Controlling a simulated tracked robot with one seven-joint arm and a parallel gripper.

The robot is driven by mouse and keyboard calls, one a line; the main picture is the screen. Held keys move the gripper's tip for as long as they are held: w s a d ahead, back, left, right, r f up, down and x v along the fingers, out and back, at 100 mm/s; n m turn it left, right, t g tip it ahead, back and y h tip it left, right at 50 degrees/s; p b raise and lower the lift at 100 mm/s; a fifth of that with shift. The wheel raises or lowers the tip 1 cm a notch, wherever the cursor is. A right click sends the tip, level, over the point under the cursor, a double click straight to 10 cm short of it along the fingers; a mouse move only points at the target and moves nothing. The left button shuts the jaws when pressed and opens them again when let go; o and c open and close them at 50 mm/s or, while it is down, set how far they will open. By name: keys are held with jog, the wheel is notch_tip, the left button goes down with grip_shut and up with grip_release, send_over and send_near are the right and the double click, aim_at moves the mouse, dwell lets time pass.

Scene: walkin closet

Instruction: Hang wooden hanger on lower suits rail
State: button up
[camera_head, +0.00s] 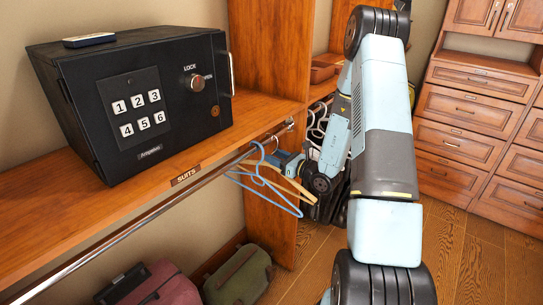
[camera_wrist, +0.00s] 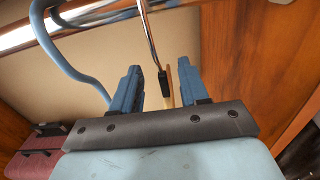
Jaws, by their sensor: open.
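The wooden hanger (camera_head: 293,183) is pale wood and hangs at the right end of the lower suits rail (camera_head: 150,220), beside blue hangers (camera_head: 262,180). Its metal hook (camera_wrist: 150,45) rises between my fingers in the wrist view, and a sliver of its wood shows below. The hook's top lies outside the wrist view, and its contact with the rail is too small to make out in the head view. My gripper (camera_head: 290,163) is at the hanger's neck; in the wrist view its two blue fingers (camera_wrist: 158,88) stand apart on either side, with gaps.
A black safe (camera_head: 150,95) stands on the shelf above the rail, which bears a SUITS label (camera_head: 186,175). A wooden upright panel (camera_head: 268,60) is close to my gripper. Red (camera_head: 165,288) and green (camera_head: 240,278) bags lie below. Drawers (camera_head: 470,110) stand at the right.

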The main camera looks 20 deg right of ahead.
jog(key=v, duration=1.1)
jog(key=shift+d, duration=0.1)
jog(key=s+a+r+n+g+y, duration=0.2)
jog(key=s+a+r+n+g, duration=1.1)
jog(key=a+r+n, duration=0.3)
jog(key=s+d+r+n+t+h, duration=0.4)
jog(key=s+d+r+n+h, duration=0.4)
jog(key=s+r+n+h, duration=0.4)
jog(key=shift+s+d+r+n+h, duration=0.15)
jog(key=shift+s+r+n+h, duration=0.15)
jog(key=shift+s+r+n, duration=0.35)
jog(key=shift+r, duration=0.1)
dwell(1.5)
